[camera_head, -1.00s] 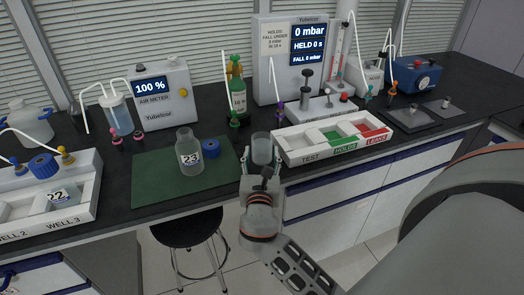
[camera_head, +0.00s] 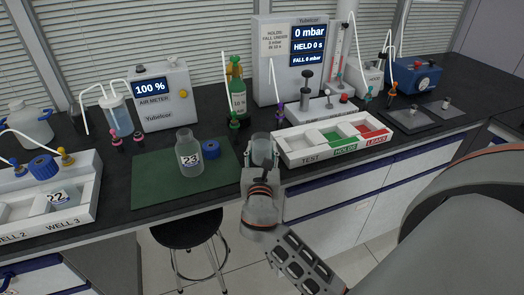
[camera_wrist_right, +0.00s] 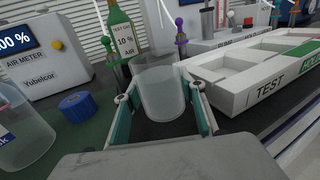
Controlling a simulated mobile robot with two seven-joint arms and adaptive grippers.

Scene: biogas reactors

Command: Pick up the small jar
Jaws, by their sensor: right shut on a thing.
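The small jar (camera_head: 261,149) is clear, open-topped and upright, near the front edge of the dark bench between the green mat and the white tray. It also shows in the right wrist view (camera_wrist_right: 160,88). My right gripper (camera_head: 261,164) has its two fingers on either side of the jar, shut on it; the fingers also show in the right wrist view (camera_wrist_right: 163,112). Whether the jar's base touches the bench is hard to tell. My left gripper is not in view.
The white tray (camera_head: 290,158) marked TEST, HOLDS and LEAKS is close on the right. A green bottle (camera_head: 237,95) stands behind.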

